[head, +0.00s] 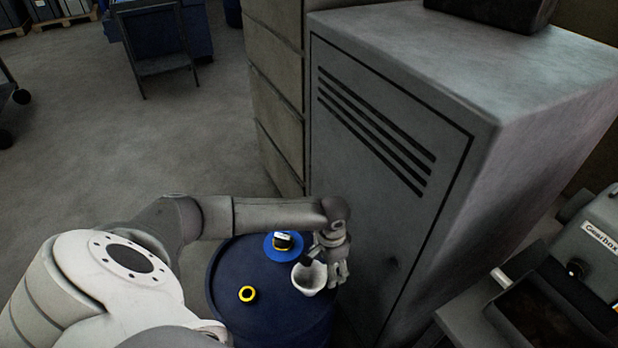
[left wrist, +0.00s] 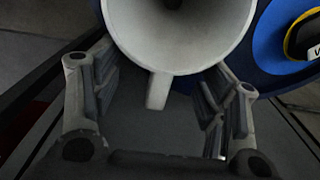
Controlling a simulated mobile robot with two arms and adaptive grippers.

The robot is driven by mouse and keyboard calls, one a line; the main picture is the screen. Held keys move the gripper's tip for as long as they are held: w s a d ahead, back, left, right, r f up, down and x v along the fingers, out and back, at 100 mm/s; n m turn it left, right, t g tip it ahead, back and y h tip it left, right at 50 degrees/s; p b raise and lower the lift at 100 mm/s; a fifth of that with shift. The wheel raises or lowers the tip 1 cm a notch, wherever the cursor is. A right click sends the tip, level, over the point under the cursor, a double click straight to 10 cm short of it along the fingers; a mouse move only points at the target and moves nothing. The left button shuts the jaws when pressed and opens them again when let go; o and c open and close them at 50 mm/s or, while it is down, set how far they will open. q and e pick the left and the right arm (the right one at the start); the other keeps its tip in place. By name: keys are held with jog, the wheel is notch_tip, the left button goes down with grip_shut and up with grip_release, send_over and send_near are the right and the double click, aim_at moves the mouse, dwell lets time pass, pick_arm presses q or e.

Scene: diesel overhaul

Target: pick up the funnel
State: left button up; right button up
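The white funnel (head: 309,279) stands wide mouth up on top of a dark blue drum (head: 262,322). My left gripper (head: 340,272) is at the funnel's right side, pointing down, close to its rim. In the left wrist view the funnel (left wrist: 176,45) fills the top middle, and its small tab lies between the two spread fingers of my left gripper (left wrist: 162,82). The fingers are open, with gaps on both sides of the tab. The funnel's lower end is hidden. My right gripper is in neither view.
A yellow ring-shaped cap (head: 247,294) and a blue disc (head: 271,248) with a yellow-black item (head: 287,241) are on the drum. A grey metal cabinet (head: 400,150) stands close behind and right. A gearbox bench (head: 560,290) is at the lower right. Open floor lies left.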

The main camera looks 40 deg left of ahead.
pick_arm(q)
jog(key=shift+c, duration=1.1)
jog(key=c, duration=0.8)
jog(key=shift+c, duration=0.2)
